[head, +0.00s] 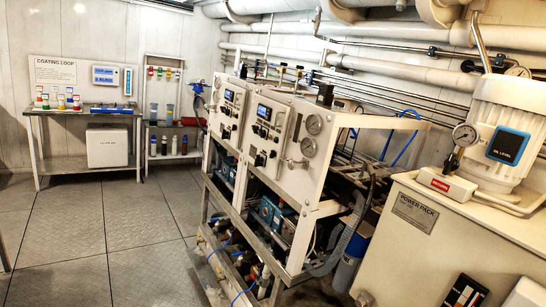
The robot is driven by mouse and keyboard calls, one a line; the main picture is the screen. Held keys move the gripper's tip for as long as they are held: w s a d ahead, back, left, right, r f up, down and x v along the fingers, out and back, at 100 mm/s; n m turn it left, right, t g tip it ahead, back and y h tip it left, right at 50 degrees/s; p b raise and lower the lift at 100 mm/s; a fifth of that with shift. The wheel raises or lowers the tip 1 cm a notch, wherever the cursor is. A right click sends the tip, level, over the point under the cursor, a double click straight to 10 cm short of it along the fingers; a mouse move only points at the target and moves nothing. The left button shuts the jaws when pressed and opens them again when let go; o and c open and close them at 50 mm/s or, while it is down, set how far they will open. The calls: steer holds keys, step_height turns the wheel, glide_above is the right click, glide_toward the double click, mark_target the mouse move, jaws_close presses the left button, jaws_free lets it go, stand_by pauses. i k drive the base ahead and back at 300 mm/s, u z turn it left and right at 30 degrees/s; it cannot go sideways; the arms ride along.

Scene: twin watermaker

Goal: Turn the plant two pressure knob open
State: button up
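Two white watermaker panels stand side by side on a metal frame in the middle of the head view. The nearer panel (278,146) has a small blue display (264,112), two round gauges, small black knobs (261,160) and a pale handle or knob (298,164) low on its right side. The farther panel (228,112) has a similar display and dark controls. Labels are too small to read, so I cannot tell which panel is plant two or how its pressure knob is set. My gripper is not in view.
A cream power pack (415,235) with a motor (505,115) and gauge fills the right side. Pipes (400,68) run along the back wall. A coating loop table (85,112) and a shelf (165,110) stand at the far left. The tiled floor (100,240) at left is clear.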

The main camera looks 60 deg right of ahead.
mark_target(292, 165)
steer(key=z, duration=0.45)
steer(key=i, duration=1.1)
steer(key=z, duration=0.75)
steer(key=k, duration=0.65)
steer(key=z, duration=0.2)
steer(key=i, duration=0.75)
steer(key=u, duration=0.1)
